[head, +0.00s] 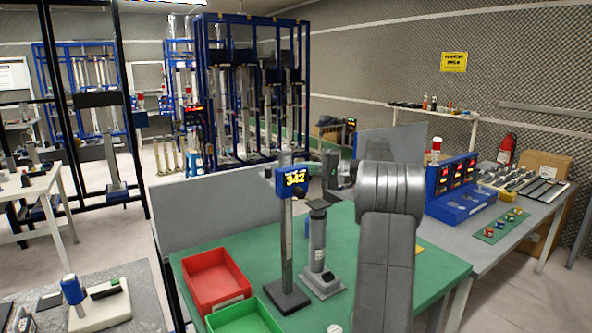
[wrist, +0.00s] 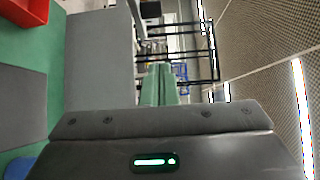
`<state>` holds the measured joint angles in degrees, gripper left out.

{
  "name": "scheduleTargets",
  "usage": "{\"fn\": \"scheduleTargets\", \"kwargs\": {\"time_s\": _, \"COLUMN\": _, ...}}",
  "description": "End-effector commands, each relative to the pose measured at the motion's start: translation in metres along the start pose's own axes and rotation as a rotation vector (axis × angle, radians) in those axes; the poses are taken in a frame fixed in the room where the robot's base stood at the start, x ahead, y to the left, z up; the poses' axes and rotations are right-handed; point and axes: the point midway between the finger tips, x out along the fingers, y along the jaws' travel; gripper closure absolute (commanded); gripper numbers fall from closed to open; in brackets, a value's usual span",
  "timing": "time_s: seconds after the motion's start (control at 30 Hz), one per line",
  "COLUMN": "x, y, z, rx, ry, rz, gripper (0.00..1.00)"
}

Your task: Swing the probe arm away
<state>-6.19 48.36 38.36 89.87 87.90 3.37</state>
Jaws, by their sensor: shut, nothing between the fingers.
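I cannot tell which part is the probe arm; no swung-out arm is clear. In the wrist view my gripper (wrist: 158,68) has its pale green fingers together, with nothing seen between them and neither stand near them. In the head view my grey arm rises right of the fixture and hides part of the table.
A red bin (head: 215,281) and a green bin (head: 243,316) sit at the table's left front. A grey partition (head: 225,217) runs along its back left. A bench with a blue display unit (head: 460,190) stands at right. Bare green tabletop shows around the stands.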

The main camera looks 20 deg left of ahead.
Motion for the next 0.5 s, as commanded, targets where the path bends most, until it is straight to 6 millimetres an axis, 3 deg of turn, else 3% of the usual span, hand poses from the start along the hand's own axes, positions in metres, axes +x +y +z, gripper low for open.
{"fn": "scheduleTargets", "kwargs": {"time_s": 0.3, "x": -0.05, "y": 0.0, "z": -0.027, "rx": -0.002, "ry": 0.0, "rz": 0.0, "gripper": 1.0}}
{"fn": "scheduleTargets", "kwargs": {"time_s": 0.5, "x": -0.065, "y": -0.001, "z": -0.035, "rx": -0.001, "ry": -0.001, "rz": -0.001, "gripper": 1.0}}
